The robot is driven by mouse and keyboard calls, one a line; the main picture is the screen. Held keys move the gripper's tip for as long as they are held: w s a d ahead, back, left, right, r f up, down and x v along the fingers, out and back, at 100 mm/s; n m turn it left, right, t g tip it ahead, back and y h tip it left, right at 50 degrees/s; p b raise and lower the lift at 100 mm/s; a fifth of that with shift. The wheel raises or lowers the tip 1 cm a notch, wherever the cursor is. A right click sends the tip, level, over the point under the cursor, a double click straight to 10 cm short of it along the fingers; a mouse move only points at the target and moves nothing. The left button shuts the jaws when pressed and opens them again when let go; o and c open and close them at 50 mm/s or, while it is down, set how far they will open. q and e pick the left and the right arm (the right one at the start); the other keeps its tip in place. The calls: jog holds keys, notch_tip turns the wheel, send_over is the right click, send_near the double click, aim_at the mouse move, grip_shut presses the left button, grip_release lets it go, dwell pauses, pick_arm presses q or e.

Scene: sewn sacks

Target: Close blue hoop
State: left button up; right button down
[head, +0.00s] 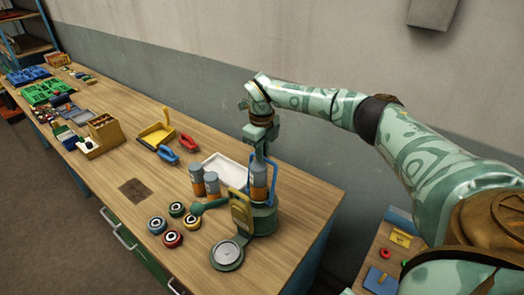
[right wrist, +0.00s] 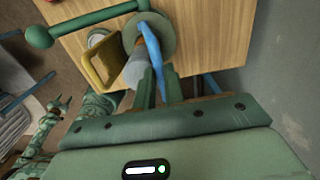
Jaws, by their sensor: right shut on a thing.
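The blue hoop (head: 274,182) stands upright on a green round-bodied device (head: 263,221) near the table's right end. My right gripper (head: 260,153) is above the device, at the hoop's top. In the right wrist view the blue hoop (right wrist: 153,47) runs up to my right gripper (right wrist: 159,82), which is shut on it. A grey cylinder with an orange band (head: 259,182) stands at the device, beside the hoop. A yellow loop (head: 240,208) is on the device's front. My left gripper does not show.
Two grey-and-orange cylinders (head: 212,185) and a white tray (head: 226,168) are left of the device. A green ball-ended lever (head: 198,208) sticks out left, near several round coloured pieces (head: 172,238). A round lid-like disc (head: 227,254) lies in front. A wall stands behind.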

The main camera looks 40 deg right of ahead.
aim_at(252, 167)
jog(key=a+p, duration=0.2)
jog(key=s+a+p, duration=0.1)
jog(key=shift+a+r, duration=0.25)
jog(key=shift+r, duration=0.1)
jog(key=shift+a+f+p, duration=0.2)
jog(key=shift+f+p, duration=0.05)
jog(key=shift+p, duration=0.05)
jog(key=shift+f, duration=0.15)
jog(key=shift+s+f, duration=0.1)
jog(key=shift+s, duration=0.05)
jog(key=c, duration=1.6)
grip_release()
jog(key=shift+a, duration=0.15)
jog(key=shift+c, duration=0.2)
jog(key=shift+o, duration=0.8)
jog(key=shift+a, duration=0.25)
jog(key=shift+d, duration=0.2)
jog(key=shift+r, duration=0.25)
